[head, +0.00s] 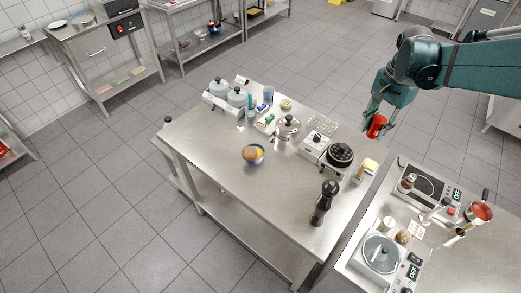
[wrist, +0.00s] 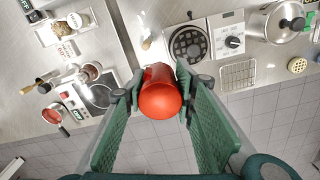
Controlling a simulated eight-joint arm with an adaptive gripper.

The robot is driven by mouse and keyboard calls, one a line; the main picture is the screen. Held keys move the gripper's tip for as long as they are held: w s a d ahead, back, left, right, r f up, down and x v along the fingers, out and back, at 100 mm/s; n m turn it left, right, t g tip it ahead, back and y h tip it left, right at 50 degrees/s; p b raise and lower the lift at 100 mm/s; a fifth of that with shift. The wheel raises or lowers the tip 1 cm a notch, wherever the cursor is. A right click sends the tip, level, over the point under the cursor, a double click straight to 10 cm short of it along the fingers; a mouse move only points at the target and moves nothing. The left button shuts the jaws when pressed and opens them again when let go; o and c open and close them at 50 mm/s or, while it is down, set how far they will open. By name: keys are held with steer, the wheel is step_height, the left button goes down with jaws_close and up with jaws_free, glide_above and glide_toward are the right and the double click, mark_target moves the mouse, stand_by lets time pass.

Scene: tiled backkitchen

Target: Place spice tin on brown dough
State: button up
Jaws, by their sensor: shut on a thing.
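My gripper (head: 379,121) is shut on a red, rounded tin (head: 376,127), which I take to be the spice tin. The gripper holds it in the air beyond the right edge of the steel table (head: 215,180). In the wrist view the red tin (wrist: 160,95) sits between the two green fingers. A brown rounded lump (head: 249,153), which looks like the brown dough, is at a blue-rimmed bowl (head: 258,158) with something yellow in it, near the table's middle. Whether it lies in or against the bowl is hard to tell. The wrist view does not show it.
A waffle-iron-like appliance (head: 340,155), a lidded pot (head: 288,125), a wire rack (head: 322,124) and a yellow sponge-like block (head: 370,165) stand toward the table's right side. A tall dark pepper mill (head: 325,202) stands at the front. Table space left of the bowl is clear.

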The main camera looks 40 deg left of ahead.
steer(key=s+a+n, duration=0.2)
steer(key=s+a, duration=0.2)
steer(key=a, duration=0.6)
steer(key=s+a+n, duration=0.1)
steer(key=s+a, duration=0.3)
steer(key=a, duration=0.6)
steer(key=n+p, duration=0.1)
steer(key=n, duration=0.2)
glide_above(249, 150)
step_height(249, 150, down, 5)
steer(key=shift+f, duration=0.65)
steer(key=shift+d+f, duration=0.1)
steer(key=shift+f, duration=3.05)
steer(key=shift+f, duration=1.85)
steer(key=shift+f, duration=0.15)
